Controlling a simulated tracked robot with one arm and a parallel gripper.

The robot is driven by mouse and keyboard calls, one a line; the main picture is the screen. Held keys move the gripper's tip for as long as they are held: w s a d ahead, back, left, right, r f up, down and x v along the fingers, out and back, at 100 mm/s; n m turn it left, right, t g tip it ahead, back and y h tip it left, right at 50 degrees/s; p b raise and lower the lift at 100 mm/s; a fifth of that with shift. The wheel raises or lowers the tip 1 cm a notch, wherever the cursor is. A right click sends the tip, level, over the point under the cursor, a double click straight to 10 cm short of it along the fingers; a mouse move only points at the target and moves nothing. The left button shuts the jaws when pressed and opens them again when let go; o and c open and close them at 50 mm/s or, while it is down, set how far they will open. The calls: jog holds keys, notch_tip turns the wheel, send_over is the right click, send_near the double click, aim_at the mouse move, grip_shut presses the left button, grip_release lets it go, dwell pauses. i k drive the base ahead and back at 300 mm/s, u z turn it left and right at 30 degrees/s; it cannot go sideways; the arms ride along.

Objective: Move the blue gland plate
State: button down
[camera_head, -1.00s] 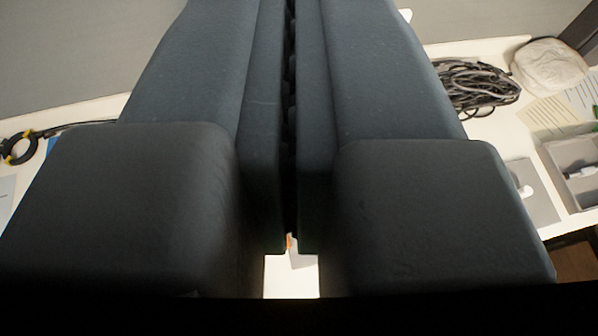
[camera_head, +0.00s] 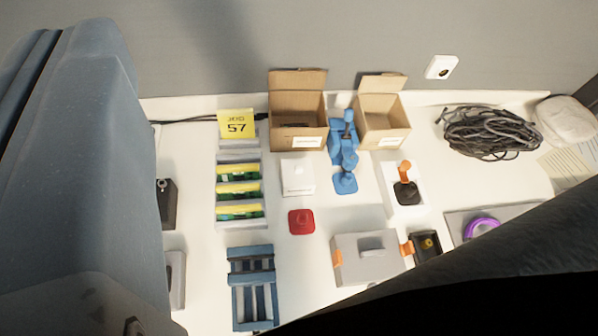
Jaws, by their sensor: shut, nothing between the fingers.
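A small blue plate with a raised knob (camera_head: 345,184), which looks like the blue gland plate, lies on the white table right of centre. It is in front of a taller blue stand (camera_head: 342,132), and I cannot tell whether they touch. My gripper (camera_head: 42,75) fills the left side of the view, large and close to the camera. Its blue-grey jaws are together with only a thin dark slit between them, and it holds nothing. Its tips are cut off or unclear. It is well left of the blue plate in the picture.
Two open cartons (camera_head: 298,130) (camera_head: 383,125) flank the stand. Near the plate are a white box (camera_head: 297,177), a red plate (camera_head: 301,222), a joystick (camera_head: 406,190) and a grey case (camera_head: 368,262). A blue rack (camera_head: 252,285) stands front left, cables (camera_head: 487,132) back right.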

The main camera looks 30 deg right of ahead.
aim_at(345, 184)
jog(key=u, duration=0.75)
jog(key=k, duration=0.8)
jog(key=z, duration=1.25)
jog(key=i, duration=1)
jog(key=u, duration=0.05)
